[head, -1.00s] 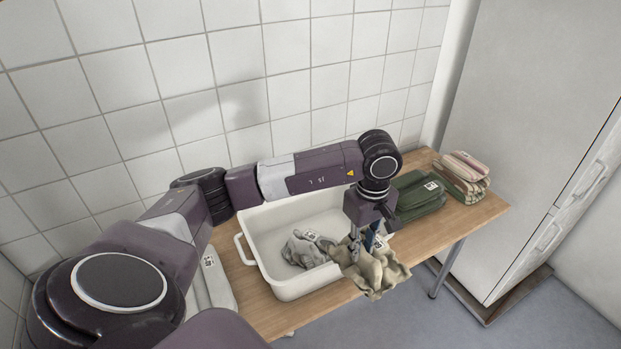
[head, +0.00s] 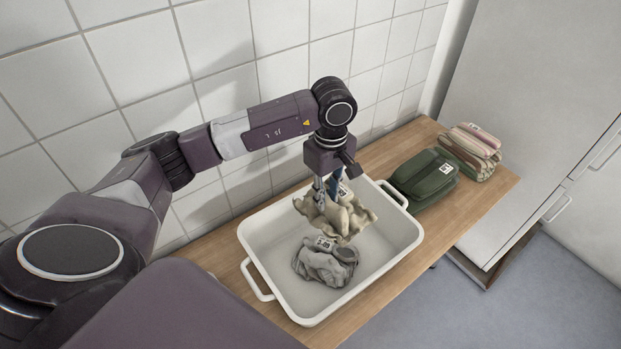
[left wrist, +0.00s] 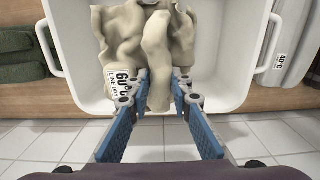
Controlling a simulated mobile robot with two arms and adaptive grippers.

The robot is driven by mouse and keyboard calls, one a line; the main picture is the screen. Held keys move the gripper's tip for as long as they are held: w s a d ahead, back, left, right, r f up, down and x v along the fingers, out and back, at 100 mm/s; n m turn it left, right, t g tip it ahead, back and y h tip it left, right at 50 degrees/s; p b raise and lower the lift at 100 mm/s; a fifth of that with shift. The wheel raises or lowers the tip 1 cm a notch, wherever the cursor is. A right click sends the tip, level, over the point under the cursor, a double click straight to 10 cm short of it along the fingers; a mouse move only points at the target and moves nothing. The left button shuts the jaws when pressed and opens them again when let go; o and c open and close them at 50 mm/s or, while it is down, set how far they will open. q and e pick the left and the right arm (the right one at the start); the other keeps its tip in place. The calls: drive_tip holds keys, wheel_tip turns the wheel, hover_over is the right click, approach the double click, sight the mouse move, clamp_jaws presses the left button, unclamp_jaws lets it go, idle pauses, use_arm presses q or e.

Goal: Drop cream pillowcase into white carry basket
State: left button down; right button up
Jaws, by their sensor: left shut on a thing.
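The cream pillowcase (head: 336,217) hangs crumpled from my left gripper (head: 328,190), which is shut on it. In the left wrist view the pillowcase (left wrist: 165,45) sits between the two blue-padded fingers (left wrist: 158,100), and a white label on it reads 60°C line dry. The white carry basket (head: 406,236) stands on the wooden table, and the pillowcase is over its inside. The basket's rim and handles also show in the left wrist view (left wrist: 255,50). My right gripper is not in view.
A crumpled grey cloth (head: 326,264) lies inside the basket. A folded green cloth (head: 424,180) and a striped folded stack (head: 470,150) lie on the wooden table (head: 484,205) to the right. A tiled wall (head: 220,60) stands behind.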

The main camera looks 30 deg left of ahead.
sight(329, 213)
use_arm(q)
drive_tip(key=shift+s+d, duration=0.1)
drive_tip(key=shift+d, duration=0.05)
drive_tip(key=shift+s+d+f+b, duration=0.2)
drive_tip(key=shift+d+f+b, duration=0.15)
drive_tip(key=shift+d, duration=0.2)
drive_tip(key=shift+f+b, duration=0.35)
drive_tip(key=shift+f, duration=0.6)
drive_tip(key=shift+w+a+f+b, duration=0.15)
drive_tip(key=shift+f+b, duration=0.4)
drive_tip(key=shift+f, duration=0.85)
drive_tip(key=c, duration=1.7)
unclamp_jaws()
drive_tip(key=shift+o, duration=0.2)
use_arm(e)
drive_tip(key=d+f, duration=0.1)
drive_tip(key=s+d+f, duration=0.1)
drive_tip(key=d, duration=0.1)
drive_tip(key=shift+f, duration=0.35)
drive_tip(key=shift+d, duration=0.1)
use_arm(q)
wheel_tip(329, 213, up, 12)
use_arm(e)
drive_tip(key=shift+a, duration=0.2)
use_arm(q)
drive_tip(key=shift+f, duration=0.1)
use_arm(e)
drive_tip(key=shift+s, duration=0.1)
